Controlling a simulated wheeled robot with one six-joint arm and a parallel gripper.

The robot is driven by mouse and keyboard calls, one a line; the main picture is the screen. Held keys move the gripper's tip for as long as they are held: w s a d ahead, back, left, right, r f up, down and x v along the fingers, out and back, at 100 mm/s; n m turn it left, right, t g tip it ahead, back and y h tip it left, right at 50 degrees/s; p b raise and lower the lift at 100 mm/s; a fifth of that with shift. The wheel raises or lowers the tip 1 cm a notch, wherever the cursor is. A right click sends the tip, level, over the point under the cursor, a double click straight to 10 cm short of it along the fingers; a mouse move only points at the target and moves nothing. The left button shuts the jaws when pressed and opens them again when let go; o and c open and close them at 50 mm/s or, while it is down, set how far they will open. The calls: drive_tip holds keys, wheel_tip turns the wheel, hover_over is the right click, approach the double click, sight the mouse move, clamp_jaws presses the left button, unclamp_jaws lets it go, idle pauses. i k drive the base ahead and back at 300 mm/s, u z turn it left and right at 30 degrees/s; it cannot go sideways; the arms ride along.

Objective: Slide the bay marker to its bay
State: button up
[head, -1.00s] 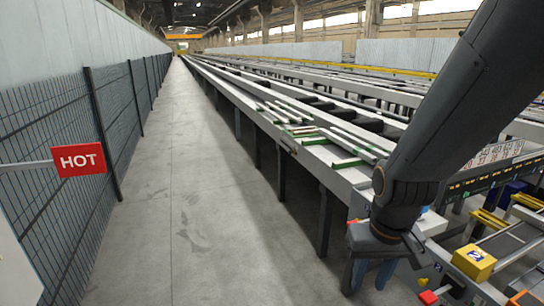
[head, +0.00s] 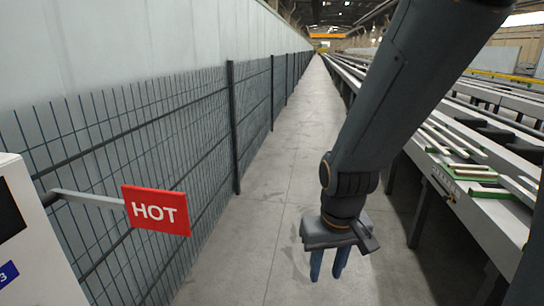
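My gripper (head: 328,264) hangs over the walkway, pointing down, with its two blue fingers apart and nothing between them. It is well left of the long runout table (head: 480,215) and touches nothing that I can see. I cannot make out a bay marker or a bay in the current view. My arm covers part of the walkway and the table's far end.
A red HOT sign (head: 156,210) sticks out on a bar from a white cabinet (head: 30,235) at the left. A wire fence (head: 180,140) lines the walkway (head: 265,200). Light bars with green parts (head: 470,170) lie on the table.

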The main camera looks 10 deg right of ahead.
sight(444, 198)
drive_tip(key=z, duration=0.05)
drive_tip(key=i, duration=1.7)
drive_tip(key=z, duration=1.5)
drive_tip(key=i, duration=1.1)
drive_tip(key=z, duration=0.9)
